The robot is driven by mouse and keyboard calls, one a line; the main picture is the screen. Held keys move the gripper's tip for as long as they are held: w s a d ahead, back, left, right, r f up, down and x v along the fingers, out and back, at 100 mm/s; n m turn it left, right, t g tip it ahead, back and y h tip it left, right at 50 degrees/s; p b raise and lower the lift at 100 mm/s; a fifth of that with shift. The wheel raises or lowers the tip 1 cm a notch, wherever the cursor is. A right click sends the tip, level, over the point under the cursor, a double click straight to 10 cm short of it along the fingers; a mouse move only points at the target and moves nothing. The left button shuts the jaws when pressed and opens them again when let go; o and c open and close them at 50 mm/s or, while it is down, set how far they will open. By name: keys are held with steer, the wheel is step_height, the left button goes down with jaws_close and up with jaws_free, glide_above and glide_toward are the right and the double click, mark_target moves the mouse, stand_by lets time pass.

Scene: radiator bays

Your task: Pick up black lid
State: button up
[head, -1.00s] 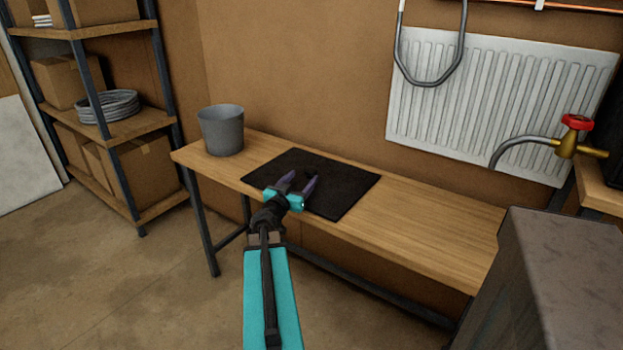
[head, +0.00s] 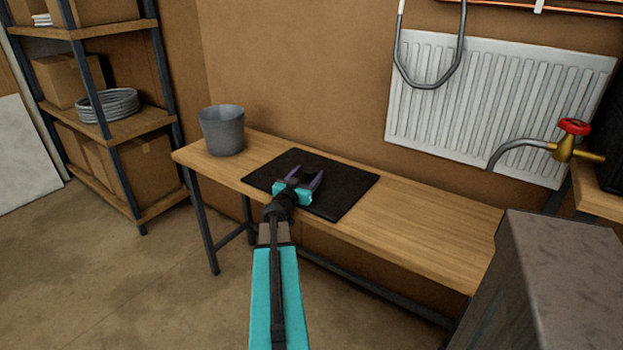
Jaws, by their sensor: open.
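My gripper (head: 306,177) is open over the black mat (head: 345,198) on the wooden bench, with its two purple fingers pointing toward the wall. A small dark shape, likely the black lid (head: 305,178), shows between the fingers. It is hard to tell from the dark mat, and the gripper partly hides it. I cannot tell whether either finger touches it.
A grey bucket (head: 222,131) stands at the left end of the wooden bench (head: 430,226). The bench is clear right of the mat. A grey cabinet (head: 565,265) stands at the front right. A red-handled valve (head: 570,140) and a radiator (head: 490,105) are at the right.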

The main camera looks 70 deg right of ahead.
mark_target(307, 181)
stand_by(0.3)
jaws_close()
steer(key=shift+a+r, duration=0.1)
steer(key=shift+r, duration=0.1)
steer(key=shift+r, duration=0.15)
steer(key=shift+a+r+b, duration=0.1)
steer(key=shift+r+b, duration=0.25)
steer(key=shift+r, duration=0.3)
step_height(307, 181, up, 5)
steer(key=shift+r, duration=0.1)
steer(key=w+a, duration=0.1)
steer(key=a, duration=0.2)
steer(key=w+a+b, duration=0.1)
steer(key=a, duration=0.3)
steer(key=a+b, duration=0.1)
steer(key=a, duration=0.2)
steer(key=shift+w+a, duration=0.4)
steer(key=shift+w+r+p, duration=0.1)
steer(key=shift+w+p, duration=0.1)
steer(key=shift+p, duration=0.75)
